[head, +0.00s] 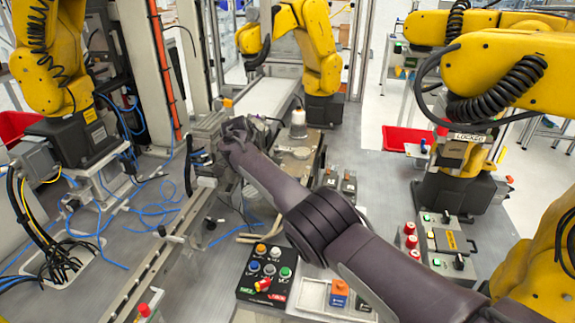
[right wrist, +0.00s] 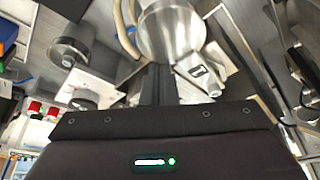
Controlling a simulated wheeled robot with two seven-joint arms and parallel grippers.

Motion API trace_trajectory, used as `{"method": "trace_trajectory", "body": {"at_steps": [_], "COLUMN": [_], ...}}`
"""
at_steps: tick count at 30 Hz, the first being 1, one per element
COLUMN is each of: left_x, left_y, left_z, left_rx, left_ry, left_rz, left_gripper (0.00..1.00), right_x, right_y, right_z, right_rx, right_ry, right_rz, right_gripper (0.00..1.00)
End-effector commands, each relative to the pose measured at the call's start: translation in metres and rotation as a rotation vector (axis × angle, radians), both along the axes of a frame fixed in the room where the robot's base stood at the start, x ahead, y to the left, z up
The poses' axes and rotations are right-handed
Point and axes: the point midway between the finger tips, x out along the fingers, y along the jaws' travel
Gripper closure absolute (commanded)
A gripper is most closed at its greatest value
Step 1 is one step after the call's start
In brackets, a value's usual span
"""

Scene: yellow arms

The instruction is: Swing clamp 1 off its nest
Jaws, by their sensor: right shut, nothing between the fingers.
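My right arm reaches in from the lower right of the head view. Its dark gripper (head: 235,135) is over the metal fixture at the centre left, and the arm hides part of that fixture. In the right wrist view the fingers (right wrist: 158,85) are together and empty, pointing at a round metal part (right wrist: 170,30). I cannot tell whether they touch it. A small light tag (right wrist: 198,70) with a dark mark sits just right of the fingers. I cannot clearly identify clamp 1 or its nest. A metal fixture plate (head: 297,157) lies right of the gripper. My left gripper is not in view.
A white-topped cylinder (head: 298,122) stands behind the fixture plate. A button box (head: 267,272) and a grey tray (head: 313,298) lie in front. Two small dark blocks with labels (head: 348,186) stand right of my forearm. Yellow robot arms (head: 510,65) surround the bench. Blue cables (head: 90,235) spread at left.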

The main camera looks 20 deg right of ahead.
Motion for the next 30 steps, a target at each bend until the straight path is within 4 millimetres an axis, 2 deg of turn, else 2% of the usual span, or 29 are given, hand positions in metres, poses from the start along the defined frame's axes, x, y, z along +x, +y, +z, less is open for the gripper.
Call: {"method": "trace_trajectory", "body": {"at_steps": [14, 24, 30], "left_x": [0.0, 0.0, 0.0], "left_y": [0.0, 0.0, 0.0], "left_z": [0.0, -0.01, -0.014], "left_rx": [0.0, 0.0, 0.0], "left_ry": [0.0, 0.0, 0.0], "left_rz": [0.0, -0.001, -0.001], "left_gripper": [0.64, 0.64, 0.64], "right_x": [0.0, -0.003, -0.004], "right_y": [0.002, 0.018, 0.025], "right_z": [0.003, 0.051, 0.07], "right_rx": [0.0, 0.0, -0.001], "right_ry": [-0.002, -0.005, -0.003], "right_rz": [0.002, 0.002, 0.002], "right_gripper": [1.0, 1.0, 1.0]}}
